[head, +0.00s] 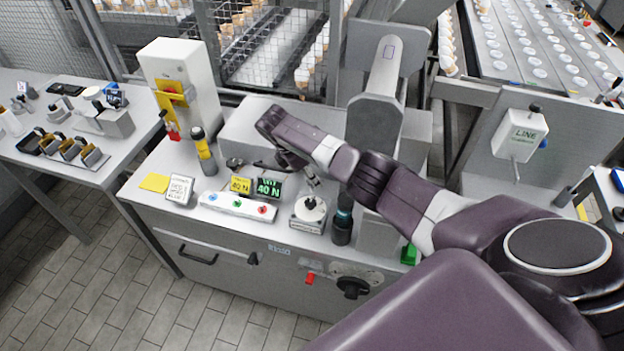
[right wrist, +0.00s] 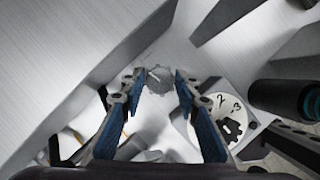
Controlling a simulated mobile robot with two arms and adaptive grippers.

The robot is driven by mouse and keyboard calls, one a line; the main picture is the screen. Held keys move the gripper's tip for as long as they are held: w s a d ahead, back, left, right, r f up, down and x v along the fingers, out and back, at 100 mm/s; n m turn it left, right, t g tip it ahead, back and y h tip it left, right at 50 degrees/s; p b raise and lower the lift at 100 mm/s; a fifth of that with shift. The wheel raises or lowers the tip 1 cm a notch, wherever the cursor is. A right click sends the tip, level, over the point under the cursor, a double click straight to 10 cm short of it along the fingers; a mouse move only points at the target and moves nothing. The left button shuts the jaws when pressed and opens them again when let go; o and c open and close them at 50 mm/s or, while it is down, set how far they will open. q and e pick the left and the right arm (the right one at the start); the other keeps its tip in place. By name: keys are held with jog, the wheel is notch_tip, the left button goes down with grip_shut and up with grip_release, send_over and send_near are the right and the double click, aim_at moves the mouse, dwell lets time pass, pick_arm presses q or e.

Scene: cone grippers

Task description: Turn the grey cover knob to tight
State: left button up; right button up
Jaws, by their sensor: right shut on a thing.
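The grey cover knob (right wrist: 158,80) is a small round, ridged knob with a light line across its face. It shows in the right wrist view between the fingertips of my right gripper (right wrist: 156,84). The two blue-padded fingers are closed on it from both sides. In the head view my right arm (head: 375,180) reaches in from the right over the bench, and its dark wrist hides the knob. I cannot read any tight mark near the knob. My left gripper is not in view.
A white numbered dial (right wrist: 222,112) sits just right of the fingers; in the head view it is on a small box (head: 309,222). A dark bottle (head: 343,218) stands beside it.

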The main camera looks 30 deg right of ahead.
jog(key=shift+w+m+g+b, duration=0.1)
jog(key=shift+m+g+b, duration=0.3)
jog(key=shift+m+b, duration=0.45)
jog(key=shift+d+r+m, duration=0.1)
jog(key=shift+m, duration=0.25)
jog(key=o, duration=1.2)
jog(key=shift+c, duration=0.2)
jog(key=v, duration=1.2)
